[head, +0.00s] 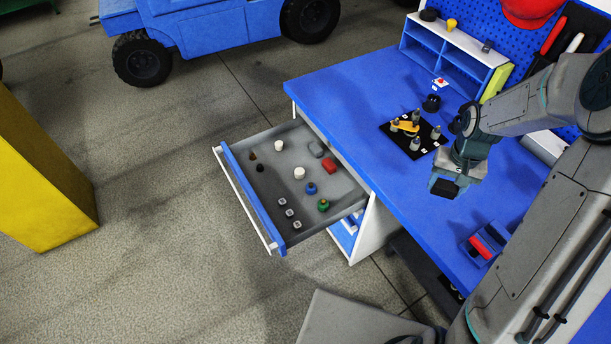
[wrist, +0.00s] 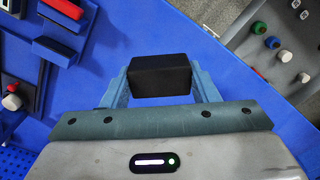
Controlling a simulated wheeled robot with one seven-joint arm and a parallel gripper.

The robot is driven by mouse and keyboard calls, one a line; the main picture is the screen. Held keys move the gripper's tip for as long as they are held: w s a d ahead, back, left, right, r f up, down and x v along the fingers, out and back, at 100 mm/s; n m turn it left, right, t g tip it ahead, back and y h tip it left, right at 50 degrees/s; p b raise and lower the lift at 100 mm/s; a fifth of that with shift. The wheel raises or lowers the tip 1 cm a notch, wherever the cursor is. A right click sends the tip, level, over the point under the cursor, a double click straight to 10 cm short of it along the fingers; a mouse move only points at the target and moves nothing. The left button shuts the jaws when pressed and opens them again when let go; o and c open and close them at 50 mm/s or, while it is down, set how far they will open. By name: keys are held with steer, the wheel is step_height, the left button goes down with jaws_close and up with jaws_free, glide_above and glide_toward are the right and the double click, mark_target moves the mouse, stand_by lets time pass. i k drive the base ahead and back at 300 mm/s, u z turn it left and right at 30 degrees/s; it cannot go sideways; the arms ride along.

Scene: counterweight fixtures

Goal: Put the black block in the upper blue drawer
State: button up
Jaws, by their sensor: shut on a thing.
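The black block (wrist: 160,77) is held between the two blue-grey fingers of my gripper (wrist: 160,85) in the wrist view. In the head view my gripper (head: 444,187) is above the blue bench top, right of the drawer, and the black block (head: 443,188) shows at its tip. The upper blue drawer (head: 252,199) is pulled open at the bench's left side. Its grey floor holds several small pieces: white, red, blue, green, black and grey ones. Its corner also shows at the right in the wrist view (wrist: 243,35).
A black plate (head: 390,139) with several metal pegs and a yellow piece lies on the blue bench (head: 340,95). A blue shelf (head: 460,50) stands at the back. A blue holder with a red piece (head: 482,246) is at the front right. The drawer's middle has some free floor.

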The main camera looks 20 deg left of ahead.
mark_target(266, 186)
steer(key=u, duration=2.35)
steer(key=i, duration=3.2)
steer(key=z, duration=3.7)
